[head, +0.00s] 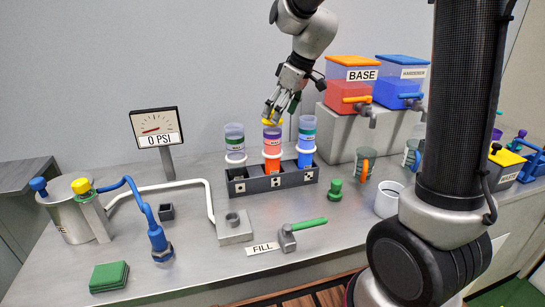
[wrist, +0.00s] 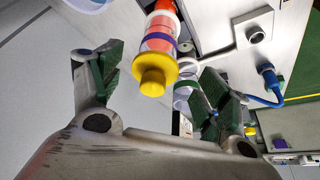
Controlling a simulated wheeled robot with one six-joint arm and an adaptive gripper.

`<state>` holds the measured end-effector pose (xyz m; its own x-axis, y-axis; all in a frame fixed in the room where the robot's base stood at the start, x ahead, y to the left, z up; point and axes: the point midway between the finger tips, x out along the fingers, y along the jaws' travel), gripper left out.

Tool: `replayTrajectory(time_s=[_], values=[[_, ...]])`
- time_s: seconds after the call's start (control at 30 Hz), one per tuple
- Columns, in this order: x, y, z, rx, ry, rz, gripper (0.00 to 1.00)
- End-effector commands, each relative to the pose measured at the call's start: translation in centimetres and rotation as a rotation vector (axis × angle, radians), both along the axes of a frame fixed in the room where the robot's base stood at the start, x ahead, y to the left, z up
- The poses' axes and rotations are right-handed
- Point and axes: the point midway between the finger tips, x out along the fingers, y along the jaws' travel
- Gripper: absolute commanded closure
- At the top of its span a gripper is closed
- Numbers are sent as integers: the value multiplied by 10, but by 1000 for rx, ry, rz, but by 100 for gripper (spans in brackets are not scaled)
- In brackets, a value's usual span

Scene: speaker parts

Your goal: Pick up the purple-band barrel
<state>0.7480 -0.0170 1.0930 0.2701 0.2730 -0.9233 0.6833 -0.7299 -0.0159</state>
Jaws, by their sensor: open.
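The purple-band barrel (head: 272,147) stands upright in the middle slot of the dark rack, with orange-pink contents and a yellow cap. In the wrist view the barrel (wrist: 160,38) shows its purple band and yellow cap between my finger pads, with gaps on both sides. My gripper (head: 277,110) is above the rack, pointing down at the yellow cap and partly overlapping it. In the wrist view my gripper (wrist: 163,68) is open, with green pads apart and nothing held.
The dark rack (head: 238,186) also holds a clear barrel (head: 235,142) at left and a blue-filled barrel (head: 306,135) at right, both close by. Base and hardener tanks (head: 351,88) stand behind right.

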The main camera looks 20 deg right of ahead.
Motion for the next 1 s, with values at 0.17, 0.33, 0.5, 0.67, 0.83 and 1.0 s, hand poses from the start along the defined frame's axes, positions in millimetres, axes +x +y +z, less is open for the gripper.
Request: replayTrajectory(time_s=[0.17, 0.33, 0.5, 0.67, 0.83, 1.0], values=[[3, 3, -13, -12, -9, 36, 24], [10, 8, -33, -13, -9, 36, 24], [18, 13, -59, -12, -7, 35, 24], [22, 17, -72, -13, -9, 34, 24], [23, 17, -73, -12, -11, 33, 24], [23, 17, -73, -13, -10, 33, 46]])
